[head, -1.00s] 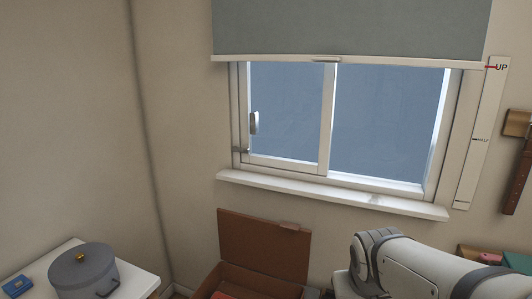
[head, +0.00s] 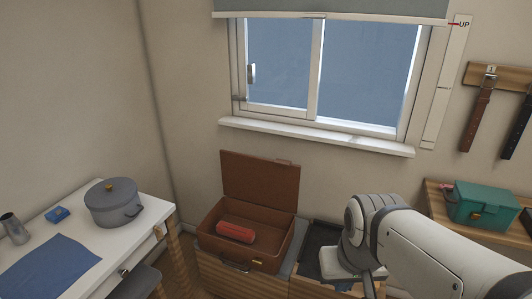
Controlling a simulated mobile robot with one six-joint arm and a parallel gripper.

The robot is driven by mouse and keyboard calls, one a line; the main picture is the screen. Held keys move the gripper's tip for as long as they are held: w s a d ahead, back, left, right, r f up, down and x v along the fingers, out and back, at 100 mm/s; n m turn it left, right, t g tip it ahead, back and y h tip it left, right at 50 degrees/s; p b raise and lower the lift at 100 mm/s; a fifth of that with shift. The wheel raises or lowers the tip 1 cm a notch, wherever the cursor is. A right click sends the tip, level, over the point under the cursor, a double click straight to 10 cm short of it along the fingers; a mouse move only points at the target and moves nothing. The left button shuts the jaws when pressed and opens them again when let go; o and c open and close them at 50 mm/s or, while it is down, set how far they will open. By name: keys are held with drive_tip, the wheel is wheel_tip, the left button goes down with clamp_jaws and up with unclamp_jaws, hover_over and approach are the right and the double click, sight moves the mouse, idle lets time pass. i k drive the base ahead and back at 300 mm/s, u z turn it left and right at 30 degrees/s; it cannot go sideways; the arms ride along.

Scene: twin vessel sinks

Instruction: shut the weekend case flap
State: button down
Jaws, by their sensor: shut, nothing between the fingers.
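The weekend case (head: 274,263) is a brown case on a wooden stand below the window in the head view. Its flap (head: 260,181) stands raised at the back, near upright, so the case is open. A red ribbed object (head: 236,232) lies inside it. My gripper (head: 369,286) hangs at the bottom of the picture, right of the case and apart from it. Its fingers look together with nothing held, and their tips are cut off by the lower edge.
A white table (head: 155,205) with a grey lidded pot (head: 113,205), a blue cloth (head: 50,270) and a metal cup (head: 14,228) stands left. A dark tray (head: 318,245) sits right of the case. A teal box (head: 482,205) rests on a shelf at right. The window sill (head: 315,137) juts out above.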

sight(271, 184)
drive_tip(key=z, duration=0.05)
drive_tip(key=k, duration=0.6)
drive_tip(key=u, duration=0.85)
drive_tip(key=i, duration=1.65)
drive_tip(key=z, duration=0.55)
drive_tip(key=i, duration=0.4)
drive_tip(key=z, duration=0.4)
